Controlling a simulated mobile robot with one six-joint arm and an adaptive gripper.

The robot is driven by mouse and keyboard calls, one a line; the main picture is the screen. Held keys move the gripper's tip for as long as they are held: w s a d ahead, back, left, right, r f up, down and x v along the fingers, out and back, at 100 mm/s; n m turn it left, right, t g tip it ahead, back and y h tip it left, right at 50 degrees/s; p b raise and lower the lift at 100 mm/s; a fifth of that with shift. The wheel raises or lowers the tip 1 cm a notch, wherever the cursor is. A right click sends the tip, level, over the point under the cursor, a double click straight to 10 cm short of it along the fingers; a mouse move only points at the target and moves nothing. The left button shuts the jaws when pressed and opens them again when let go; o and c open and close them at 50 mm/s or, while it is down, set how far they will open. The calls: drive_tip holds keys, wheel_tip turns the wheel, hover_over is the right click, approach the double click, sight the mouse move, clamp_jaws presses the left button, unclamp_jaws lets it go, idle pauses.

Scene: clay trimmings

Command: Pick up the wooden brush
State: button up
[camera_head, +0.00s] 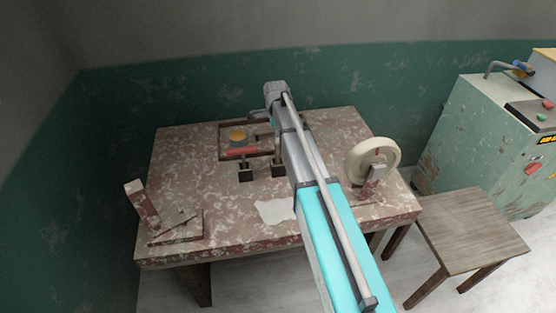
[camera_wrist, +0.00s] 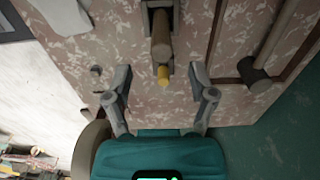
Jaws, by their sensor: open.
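My gripper (camera_wrist: 160,84) is open and empty, one finger to each side of the yellow tip in the picture. Whether the fingers are level with it in height, I cannot tell. In the head view my arm reaches over the table (camera_head: 190,150) and hides part of its middle; the fingers do not show clearly there.
A dark-headed tool (camera_wrist: 255,72) with a wooden handle lies right of the brown cylinder. A cream wheel (camera_head: 353,158) stands at the table's right.

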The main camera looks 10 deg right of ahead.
sight(278, 158)
drive_tip(key=f+b, duration=0.3)
drive_tip(key=shift+d+f, duration=0.2)
drive_tip(key=shift+d, duration=0.15)
drive_tip(key=shift+f+b, duration=0.9)
drive_tip(key=shift+b, duration=0.25)
clamp_jaws()
